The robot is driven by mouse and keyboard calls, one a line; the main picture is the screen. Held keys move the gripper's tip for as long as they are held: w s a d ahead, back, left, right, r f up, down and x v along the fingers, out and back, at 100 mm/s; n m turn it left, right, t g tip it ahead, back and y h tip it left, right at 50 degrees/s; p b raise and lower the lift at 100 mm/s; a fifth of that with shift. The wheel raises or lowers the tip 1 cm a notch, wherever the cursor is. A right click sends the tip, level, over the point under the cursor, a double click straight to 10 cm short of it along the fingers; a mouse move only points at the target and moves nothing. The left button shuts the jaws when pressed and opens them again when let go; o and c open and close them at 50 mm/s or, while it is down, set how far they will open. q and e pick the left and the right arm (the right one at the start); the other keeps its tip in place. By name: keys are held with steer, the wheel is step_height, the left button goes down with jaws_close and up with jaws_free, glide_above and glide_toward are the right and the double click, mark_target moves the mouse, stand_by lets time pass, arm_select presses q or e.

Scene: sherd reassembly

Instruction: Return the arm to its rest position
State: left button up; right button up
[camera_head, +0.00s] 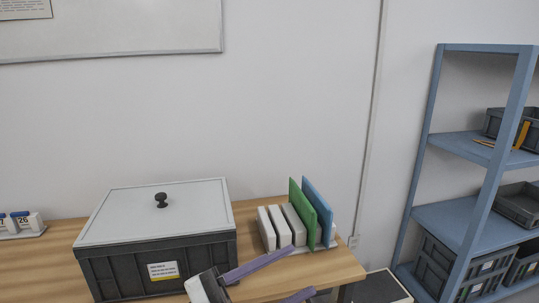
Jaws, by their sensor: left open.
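My left gripper (302,270) shows at the bottom centre, low in the picture. Its two long purple-grey fingers point right and stand apart, with only the table edge visible between them. It is open and empty. The gripper body and a white part behind it are cut off by the bottom edge. The gripper overlaps the lower right corner of the dark grey lidded box (155,262) in the picture; I cannot tell how far apart they are. My right gripper is not in view.
The wooden table (335,268) carries the box with its pale lid (140,225), a rack with pale blocks (266,230), a green panel (310,212) and a blue panel (320,205). A blue shelf (460,215) with grey crates is at right.

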arm_select(q)
steer(key=a+f+n+t+y, duration=0.5)
steer(key=a+f+n+y, duration=0.15)
steer(key=f+n, duration=0.3)
steer(key=a+f+n+t+y, duration=0.45)
steer(key=f+n+y, duration=0.3)
steer(key=f, duration=0.25)
steer(key=s+a+f+n+g+y, duration=0.2)
steer(key=s+a+f+g, duration=0.1)
steer(key=s+f, duration=0.6)
steer(key=s+a+f+n+g+y, duration=0.2)
steer(key=s+a+f+n+g, duration=0.1)
steer(key=s+f, duration=0.5)
step_height(320, 180, down, 3)
steer(key=shift+s+a+r+g+y, duration=0.15)
steer(key=shift+s+a+g+y, duration=0.2)
steer(key=shift+a+g, duration=0.6)
steer(key=shift+a+t, duration=0.2)
steer(key=shift+t, duration=0.1)
steer(key=shift+c, duration=0.4)
